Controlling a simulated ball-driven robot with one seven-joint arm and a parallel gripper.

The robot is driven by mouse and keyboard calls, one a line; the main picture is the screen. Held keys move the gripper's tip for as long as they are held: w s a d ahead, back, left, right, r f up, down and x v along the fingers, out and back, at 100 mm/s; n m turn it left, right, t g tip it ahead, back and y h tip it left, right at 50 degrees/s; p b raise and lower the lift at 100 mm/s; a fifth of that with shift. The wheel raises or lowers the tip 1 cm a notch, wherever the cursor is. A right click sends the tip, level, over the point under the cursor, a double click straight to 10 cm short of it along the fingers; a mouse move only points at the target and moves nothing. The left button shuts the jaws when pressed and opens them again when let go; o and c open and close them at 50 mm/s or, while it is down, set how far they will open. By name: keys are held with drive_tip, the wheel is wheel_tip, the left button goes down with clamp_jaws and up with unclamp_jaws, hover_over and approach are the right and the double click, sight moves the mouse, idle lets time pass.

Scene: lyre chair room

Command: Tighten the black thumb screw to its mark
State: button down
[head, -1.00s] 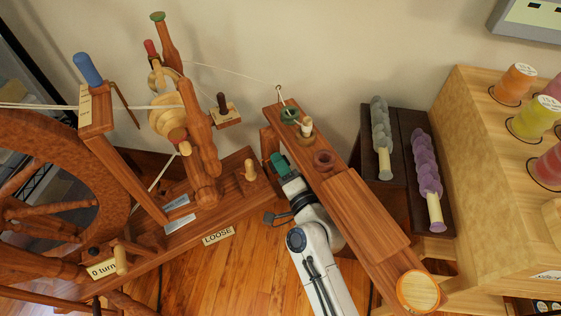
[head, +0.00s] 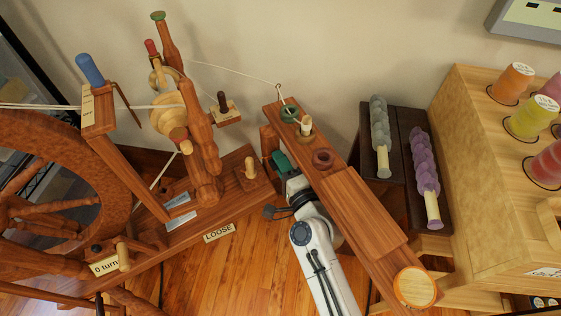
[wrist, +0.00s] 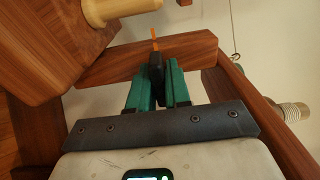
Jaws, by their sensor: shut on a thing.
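My gripper (wrist: 156,88) has green fingers closed on a small black piece (wrist: 156,74), which I take to be the black thumb screw. A thin orange strip (wrist: 154,40) stands just beyond it, against a wooden bar (wrist: 150,58). I cannot tell whether the strip belongs to the screw or is its mark. In the head view my gripper (head: 281,161) is beside the left edge of the long wooden board (head: 345,205), low down. The screw is hidden there.
The spinning wheel (head: 40,205) fills the left, with a LOOSE label (head: 219,232) and a "0 turn" label (head: 104,266) on its frame. A dark rack (head: 395,150) with grey and purple rolls and a spool cabinet (head: 470,180) stand right. A pale peg (wrist: 120,10) overhangs near my fingers.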

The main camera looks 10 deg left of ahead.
drive_tip(key=c, duration=1.2)
unclamp_jaws()
drive_tip(key=shift+o, duration=0.2)
drive_tip(key=v, duration=1.1)
drive_tip(key=shift+b, duration=0.4)
drive_tip(key=shift+w+f, duration=0.1)
